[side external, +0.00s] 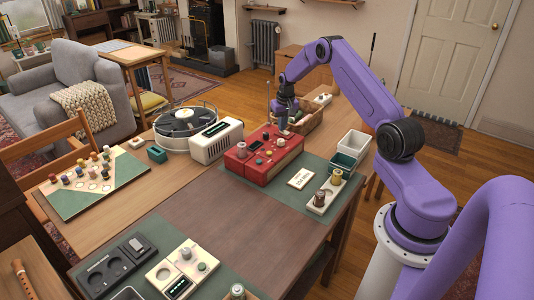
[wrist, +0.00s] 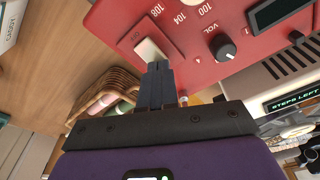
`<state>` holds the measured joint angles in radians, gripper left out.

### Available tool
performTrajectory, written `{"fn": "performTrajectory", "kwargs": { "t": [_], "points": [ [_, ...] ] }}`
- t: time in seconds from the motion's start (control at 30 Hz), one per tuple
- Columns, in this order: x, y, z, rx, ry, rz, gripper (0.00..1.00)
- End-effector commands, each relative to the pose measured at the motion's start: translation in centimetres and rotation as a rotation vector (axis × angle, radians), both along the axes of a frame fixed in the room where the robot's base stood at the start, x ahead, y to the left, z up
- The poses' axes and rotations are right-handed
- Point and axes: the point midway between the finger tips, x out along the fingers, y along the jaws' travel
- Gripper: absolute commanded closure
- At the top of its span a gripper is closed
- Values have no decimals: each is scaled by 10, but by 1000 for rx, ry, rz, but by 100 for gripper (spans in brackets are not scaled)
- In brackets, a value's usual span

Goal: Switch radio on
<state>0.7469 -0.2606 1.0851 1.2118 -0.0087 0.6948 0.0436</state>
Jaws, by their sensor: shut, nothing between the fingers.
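The red radio (side external: 262,160) lies on the green mat near the middle of the table, its controls facing up. In the wrist view the radio's red panel (wrist: 197,55) shows tuning numbers, a black VOL knob (wrist: 222,47) and a pale rocker switch (wrist: 148,50) in a recess with a small label beside it. My gripper (side external: 283,130) is over the radio's far right part. In the wrist view my gripper (wrist: 157,66) is shut and empty, its tips at the switch's near edge. I cannot tell whether they touch it. The fingers hide part of the switch.
A white card (side external: 301,179), a spool holder (side external: 326,195) and bins (side external: 353,144) are to the right. The table's brown front middle (side external: 205,225) is clear.

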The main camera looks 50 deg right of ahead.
Motion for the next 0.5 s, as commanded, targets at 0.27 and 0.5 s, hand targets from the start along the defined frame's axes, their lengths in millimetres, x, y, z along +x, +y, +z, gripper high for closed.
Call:
{"fn": "performTrajectory", "kwargs": {
  "t": [0.27,0.5],
  "points": [
    [0,0,-4,0,0,0,100],
    [0,0,6,0,0,0,100]
  ]
}}
